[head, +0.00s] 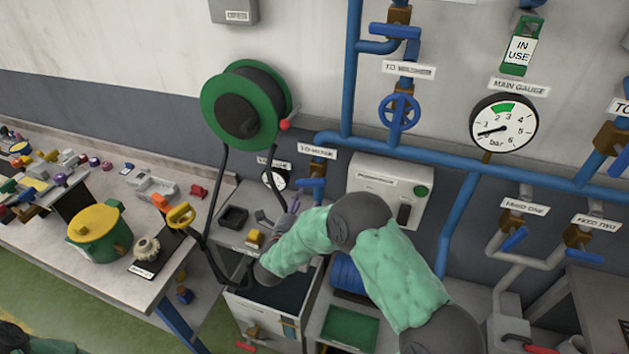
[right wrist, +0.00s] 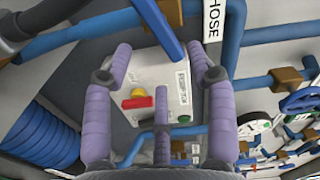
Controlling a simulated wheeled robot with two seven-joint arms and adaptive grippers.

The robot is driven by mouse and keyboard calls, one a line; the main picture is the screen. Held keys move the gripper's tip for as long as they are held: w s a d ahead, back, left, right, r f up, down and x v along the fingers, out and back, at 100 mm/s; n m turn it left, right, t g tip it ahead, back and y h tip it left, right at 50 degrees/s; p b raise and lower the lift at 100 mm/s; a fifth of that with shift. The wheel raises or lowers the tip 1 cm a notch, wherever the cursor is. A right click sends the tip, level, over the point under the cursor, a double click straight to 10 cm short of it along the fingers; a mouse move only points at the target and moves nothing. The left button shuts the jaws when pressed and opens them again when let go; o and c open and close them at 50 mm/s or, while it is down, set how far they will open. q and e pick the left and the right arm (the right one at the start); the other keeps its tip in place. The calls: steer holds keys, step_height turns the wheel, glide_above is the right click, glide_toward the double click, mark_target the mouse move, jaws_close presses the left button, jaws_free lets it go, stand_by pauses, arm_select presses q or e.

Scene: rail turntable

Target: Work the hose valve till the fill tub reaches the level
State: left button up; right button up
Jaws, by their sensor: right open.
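The hose valve has a blue lever handle (head: 312,184) under the label ending in "HOSE" (head: 317,151). In the right wrist view the blue handle (right wrist: 157,30) slants between the tips of my fingers, apart from them as far as I can see. My right gripper (head: 285,211) is open and empty, just left of and below the handle; its purple fingers (right wrist: 160,50) are spread. The fill tub (head: 262,308) is a pale open box with a dark inside, below my right forearm, which hides part of it. A level mark cannot be made out. My left gripper is out of view.
A green hose reel (head: 215,106) hangs above, its black hose looping down to a yellow nozzle grip (head: 181,214). A pressure gauge (head: 503,122) and blue pipes line the wall. A cluttered workbench (head: 118,270) stands left; a grey-white machine (head: 375,178) is right of the valve.

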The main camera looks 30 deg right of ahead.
mark_target(313, 184)
steer(key=x, duration=0.9)
steer(key=shift+f, duration=0.1)
jaws_close()
